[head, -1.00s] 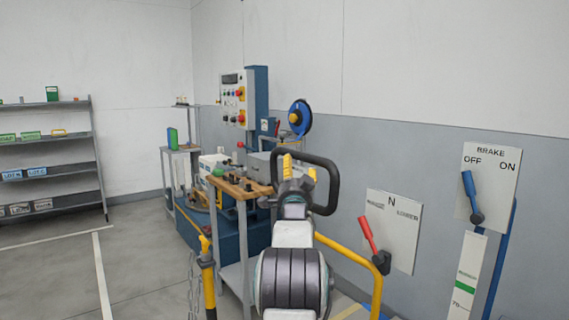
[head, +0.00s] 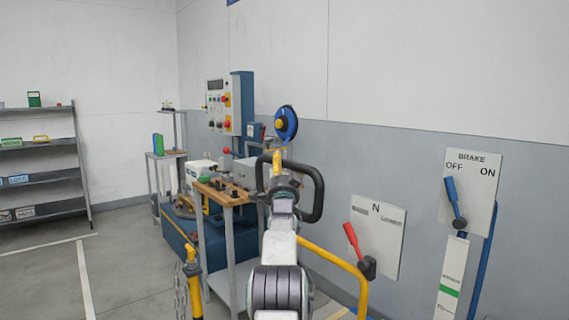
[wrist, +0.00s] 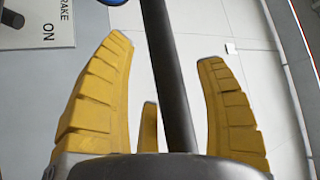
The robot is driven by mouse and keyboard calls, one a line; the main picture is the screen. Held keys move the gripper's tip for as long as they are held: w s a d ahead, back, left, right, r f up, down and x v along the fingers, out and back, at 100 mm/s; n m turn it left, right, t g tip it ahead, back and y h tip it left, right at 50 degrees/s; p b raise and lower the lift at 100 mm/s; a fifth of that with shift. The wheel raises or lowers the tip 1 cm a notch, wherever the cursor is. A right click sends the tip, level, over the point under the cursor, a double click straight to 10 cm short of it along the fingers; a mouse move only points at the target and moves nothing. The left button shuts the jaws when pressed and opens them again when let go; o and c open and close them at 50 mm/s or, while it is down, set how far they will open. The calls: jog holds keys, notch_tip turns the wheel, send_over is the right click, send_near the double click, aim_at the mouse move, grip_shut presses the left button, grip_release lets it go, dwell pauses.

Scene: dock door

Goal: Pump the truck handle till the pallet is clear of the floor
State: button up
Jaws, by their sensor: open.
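A black loop handle (head: 320,190), which looks like the truck handle, stands at the centre of the head view. My gripper (head: 277,165) is at this loop, its yellow fingers near the left part of it. In the wrist view my gripper (wrist: 164,52) is open, with yellow fingers on both sides of a dark bar (wrist: 162,50). The bar runs between the fingers with gaps at both sides. A red lever (head: 351,237) on a plate marked N and LOWER (head: 388,235) leans left. The pallet is not visible.
A blue brake lever (head: 452,195) on a BRAKE plate (head: 480,200) leans towards OFF. A yellow rail (head: 335,258) is at my arm's right, a yellow post (head: 192,280) at its left. A bench (head: 230,200) stands behind. Floor at the left is clear.

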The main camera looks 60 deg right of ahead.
jog(key=shift+w+d+r+p, duration=0.25)
jog(key=shift+w+d+p, duration=0.05)
jog(key=shift+d, duration=0.25)
jog(key=shift+c, duration=0.3)
jog(key=c, duration=1.2)
jog(key=shift+w, duration=0.1)
grip_shut()
